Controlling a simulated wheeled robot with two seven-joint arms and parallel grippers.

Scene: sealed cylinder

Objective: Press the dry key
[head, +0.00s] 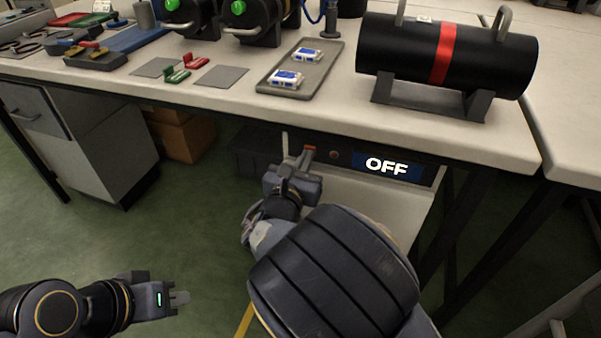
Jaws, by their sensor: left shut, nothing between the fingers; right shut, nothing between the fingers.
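A dark panel under the front edge of the bench carries a blue display (387,166) reading OFF. A small round dark-red button (333,155) sits left of the display. No readable "dry" label shows. My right gripper (306,155) is shut and empty, with its tips at the left part of the panel, left of the round button. A small red-orange patch shows at its tips; I cannot tell whether they touch it or what it is. My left gripper (181,298) is shut and empty, low on the left over the floor, away from the bench.
A black cylinder (480,65) with a red band rests in a cradle on the bench (330,110). A grey tray (310,58) holds two white-and-blue packs. Red and green clips lie left of it. A drawer cabinet (90,140) and cardboard boxes stand below. The floor at left is clear.

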